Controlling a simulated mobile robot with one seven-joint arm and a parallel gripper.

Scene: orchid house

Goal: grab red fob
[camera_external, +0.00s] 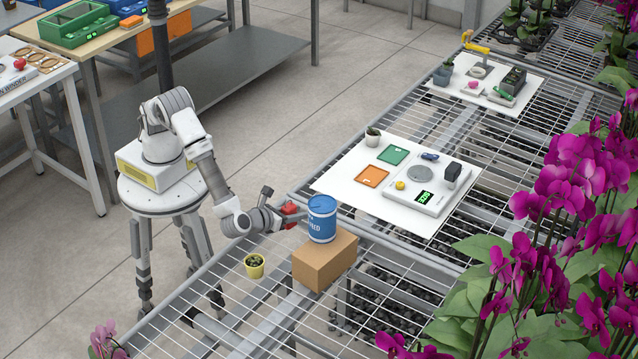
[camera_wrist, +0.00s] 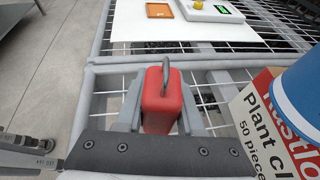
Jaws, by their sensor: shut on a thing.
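The red fob (camera_external: 289,208) is a small red block with a grey loop on top. In the wrist view the red fob (camera_wrist: 162,100) sits between the two grey fingers of my gripper (camera_wrist: 160,118), with its loop pointing away and up. My gripper (camera_external: 287,217) is shut on it, above the wire bench and just left of the blue tin. The fob's lower part is hidden in both views.
A blue tin (camera_external: 322,221) stands on a cardboard box (camera_external: 322,262) close right of my gripper. A white board (camera_external: 345,183) with trays and a scale (camera_external: 427,200) lies beyond. Purple orchids (camera_external: 570,190) fill the right.

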